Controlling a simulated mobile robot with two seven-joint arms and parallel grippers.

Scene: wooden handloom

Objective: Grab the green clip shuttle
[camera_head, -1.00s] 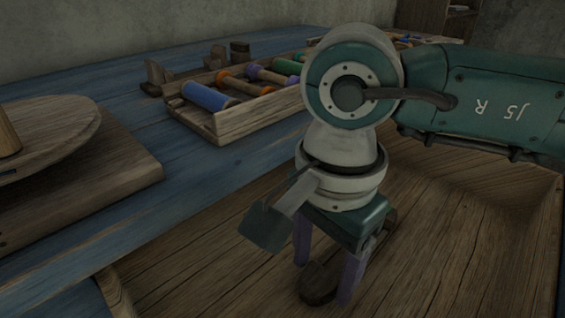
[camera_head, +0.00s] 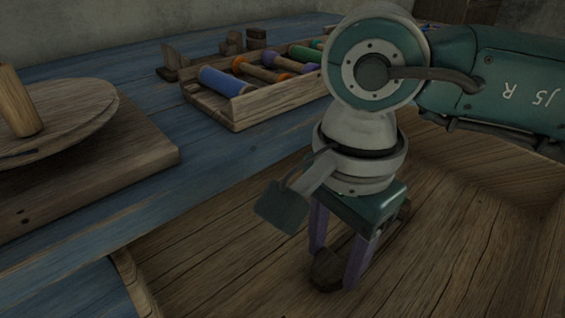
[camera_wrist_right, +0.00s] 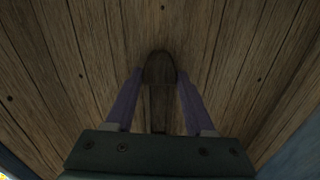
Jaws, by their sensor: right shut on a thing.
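A dark brown wooden shuttle with a rounded tip (camera_head: 328,273) is at the wooden floor of a tray-like surface, below my right gripper (camera_head: 338,260). The purple fingers of the right gripper are shut on it, one on each side. In the right wrist view the shuttle (camera_wrist_right: 160,70) points away between the two fingers. My left gripper is not in view.
A wooden tray (camera_head: 262,112) with several colored spools stands on the blue plank table (camera_head: 165,215). A round wooden disc (camera_head: 75,130) with a peg sits on a board at the left. The brown wooden surface (camera_head: 235,265) around the gripper is clear.

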